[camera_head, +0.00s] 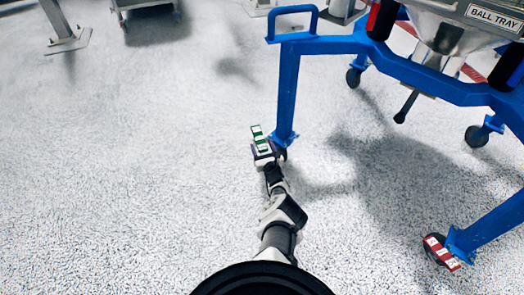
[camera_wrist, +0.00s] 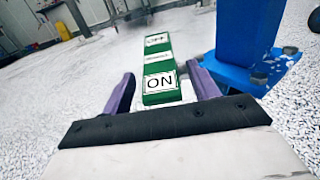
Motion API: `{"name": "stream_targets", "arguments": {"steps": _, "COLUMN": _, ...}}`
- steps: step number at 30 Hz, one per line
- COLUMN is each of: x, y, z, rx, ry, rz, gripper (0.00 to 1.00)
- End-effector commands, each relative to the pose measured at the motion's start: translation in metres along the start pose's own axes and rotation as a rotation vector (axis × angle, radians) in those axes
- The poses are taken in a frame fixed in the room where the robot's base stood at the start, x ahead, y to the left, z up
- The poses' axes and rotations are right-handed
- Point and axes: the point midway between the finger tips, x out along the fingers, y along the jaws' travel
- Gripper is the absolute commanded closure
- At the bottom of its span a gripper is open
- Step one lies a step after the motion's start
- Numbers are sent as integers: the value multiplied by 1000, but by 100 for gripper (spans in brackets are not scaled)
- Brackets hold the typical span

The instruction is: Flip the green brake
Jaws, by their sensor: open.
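The green brake (camera_head: 258,134) is a flat lever with white label plates, at the foot of a blue leg of the sifter frame. In the wrist view the green brake (camera_wrist: 159,66) points away from me, with a plate reading "ON" at its near end and another label at its far end, hard to read. My gripper (camera_head: 264,150) is low by this leg. In the wrist view its purple fingers (camera_wrist: 161,74) are open, one on each side of the brake's near end, with visible gaps. The caster under the brake is mostly hidden.
The blue frame (camera_head: 350,45) carries a machine marked "BALL TRAY" (camera_head: 493,13). A blue leg (camera_wrist: 245,40) stands close to the right finger. A red brake (camera_head: 441,252) sits on the lower right caster. The speckled floor (camera_head: 130,170) to the left is clear.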

Motion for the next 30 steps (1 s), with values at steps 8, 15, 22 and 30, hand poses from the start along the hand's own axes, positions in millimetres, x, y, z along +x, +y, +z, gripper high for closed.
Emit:
{"name": "stream_targets", "arguments": {"steps": 8, "x": 7, "y": 0, "z": 0, "rx": 0, "ry": 0, "rz": 0, "gripper": 40}}
{"name": "stream_targets", "arguments": {"steps": 15, "x": 6, "y": 0, "z": 0, "rx": 0, "ry": 0, "rz": 0, "gripper": 52}}
{"name": "stream_targets", "arguments": {"steps": 22, "x": 6, "y": 0, "z": 0, "rx": 0, "ry": 0, "rz": 0, "gripper": 82}}
{"name": "stream_targets", "arguments": {"steps": 30, "x": 6, "y": 0, "z": 5, "rx": -1, "ry": 26, "rz": -1, "gripper": 85}}
